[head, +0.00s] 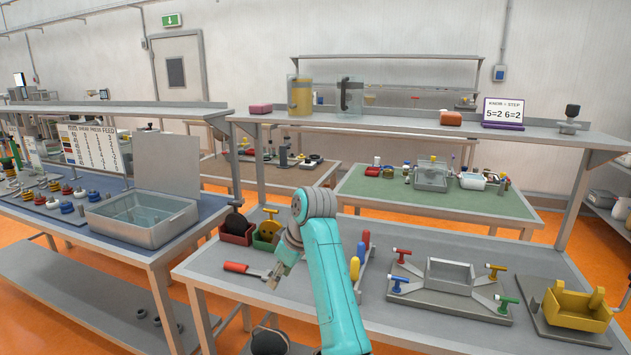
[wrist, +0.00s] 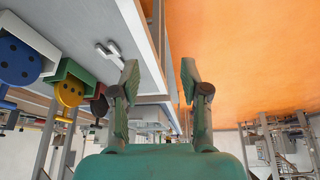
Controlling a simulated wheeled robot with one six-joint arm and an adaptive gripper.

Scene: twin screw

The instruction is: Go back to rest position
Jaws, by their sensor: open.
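My gripper (head: 274,277) is at the left end of the near grey table in the head view, with my teal arm bent above it. In the wrist view my gripper (wrist: 159,78) has its two green fingers apart, with nothing between them. A red-handled tool (head: 238,268) lies on the table by the gripper in the head view. Its grey jaw end (wrist: 108,52) seems to show in the wrist view, left of the fingers. Whether the gripper touches the table edge cannot be told.
A red bin (head: 237,228) and a green bin (head: 268,235) stand behind the gripper. Screwdrivers (head: 360,256) stand right of my arm. A grey fixture (head: 449,287) and a yellow block (head: 576,306) are farther right. Orange floor (wrist: 245,50) is open beside the table.

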